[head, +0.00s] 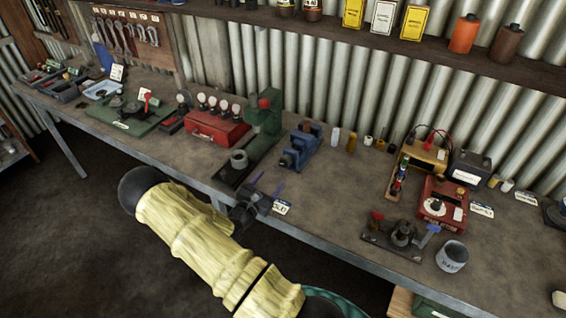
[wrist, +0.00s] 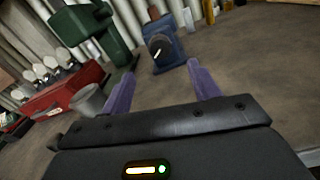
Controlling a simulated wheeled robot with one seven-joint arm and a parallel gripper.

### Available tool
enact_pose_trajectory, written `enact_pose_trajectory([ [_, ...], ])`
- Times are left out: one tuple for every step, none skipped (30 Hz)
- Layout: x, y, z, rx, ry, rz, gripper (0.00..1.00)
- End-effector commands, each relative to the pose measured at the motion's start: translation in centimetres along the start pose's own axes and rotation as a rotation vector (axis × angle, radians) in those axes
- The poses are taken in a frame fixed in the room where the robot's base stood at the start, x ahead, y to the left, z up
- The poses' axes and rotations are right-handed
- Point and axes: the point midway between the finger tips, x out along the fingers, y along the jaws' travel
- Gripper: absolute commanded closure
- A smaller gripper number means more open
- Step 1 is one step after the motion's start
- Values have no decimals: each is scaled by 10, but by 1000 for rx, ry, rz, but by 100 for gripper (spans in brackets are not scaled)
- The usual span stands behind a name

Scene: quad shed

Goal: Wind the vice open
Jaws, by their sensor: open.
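In the wrist view the vice (wrist: 168,55) is straight ahead. Its dark round screw end (wrist: 158,46) faces me, with a short pale bar across it. My gripper (wrist: 162,72) is open, and its two purple fingers point toward the vice with nothing between them. The fingers look apart from the vice. How far the vice jaws are open cannot be told.
A green press (head: 264,120) stands close left of the vice, with a grey cup (head: 239,159) at its base. A red box (head: 217,127) is farther left. The workbench (head: 330,195) is bare to the right of the vice, up to a clamp-like fixture (head: 402,235).

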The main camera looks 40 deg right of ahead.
Motion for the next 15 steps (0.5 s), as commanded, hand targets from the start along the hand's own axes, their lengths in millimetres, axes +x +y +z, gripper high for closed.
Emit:
enact_pose_trajectory([
  [10,-1,2,0,-1,-3,39],
  [15,-1,2,-1,-1,-3,39],
  [23,-1,2,0,0,-3,39],
  [28,-1,2,0,0,-2,39],
  [33,-1,2,1,0,-3,39],
  [40,-1,2,1,-1,-3,39],
  [46,-1,2,0,-1,-2,39],
  [51,-1,2,1,-1,-2,39],
  [58,-1,2,1,-1,-2,39],
  [63,-1,2,1,-1,-2,39],
  [68,-1,2,0,-1,-2,39],
  [74,-1,2,0,0,-1,39],
  [79,-1,2,0,0,-2,39],
  [83,-1,1,0,0,-2,39],
  [88,0,1,0,1,-1,39],
])
